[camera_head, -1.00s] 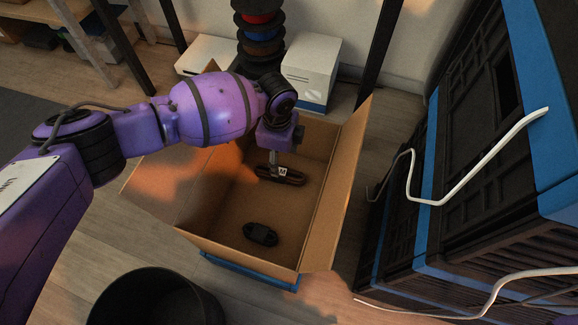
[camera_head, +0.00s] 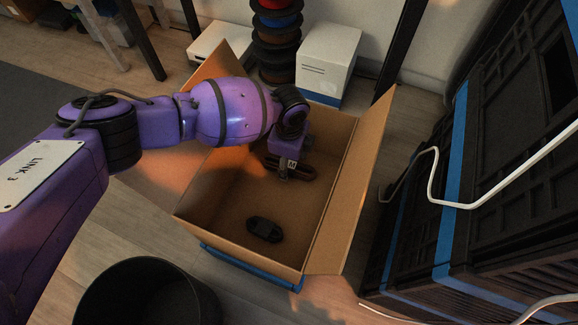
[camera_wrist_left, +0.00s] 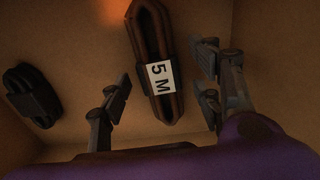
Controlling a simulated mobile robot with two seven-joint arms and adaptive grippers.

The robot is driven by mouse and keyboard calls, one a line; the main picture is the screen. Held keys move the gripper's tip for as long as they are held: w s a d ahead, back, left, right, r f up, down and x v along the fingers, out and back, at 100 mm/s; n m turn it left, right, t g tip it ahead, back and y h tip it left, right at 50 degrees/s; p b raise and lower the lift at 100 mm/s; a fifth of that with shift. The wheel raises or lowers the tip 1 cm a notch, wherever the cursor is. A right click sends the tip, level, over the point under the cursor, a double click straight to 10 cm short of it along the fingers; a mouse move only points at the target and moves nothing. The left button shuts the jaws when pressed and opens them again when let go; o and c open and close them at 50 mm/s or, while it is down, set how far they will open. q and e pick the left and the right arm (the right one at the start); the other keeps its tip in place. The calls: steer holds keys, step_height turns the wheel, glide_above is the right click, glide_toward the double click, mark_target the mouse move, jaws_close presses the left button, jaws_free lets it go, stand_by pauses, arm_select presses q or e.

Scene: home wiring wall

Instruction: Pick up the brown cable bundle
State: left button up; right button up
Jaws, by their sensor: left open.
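The brown cable bundle (camera_head: 298,170) lies on the floor of the open cardboard box (camera_head: 340,215), partly hidden by my left gripper in the head view. In the left wrist view the bundle (camera_wrist_left: 153,50) is a long brown loop with a dark band and a white "5 M" label. My left gripper (camera_head: 284,178) is inside the box, pointing down at the bundle. In the left wrist view its open fingers (camera_wrist_left: 160,95) stand on either side of the bundle, with gaps visible. My right gripper is not in view.
A black cable bundle (camera_head: 264,229) lies nearer in the same box. The box walls and raised flaps surround my left gripper. A black bin (camera_head: 145,290) stands in front, black crates (camera_head: 500,150) with white cable at right, spools (camera_head: 278,40) and a white box (camera_head: 328,60) behind.

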arm_select(q)
steer(key=c, duration=1.4)
steer(key=shift+r, duration=0.1)
steer(key=shift+c, duration=0.2)
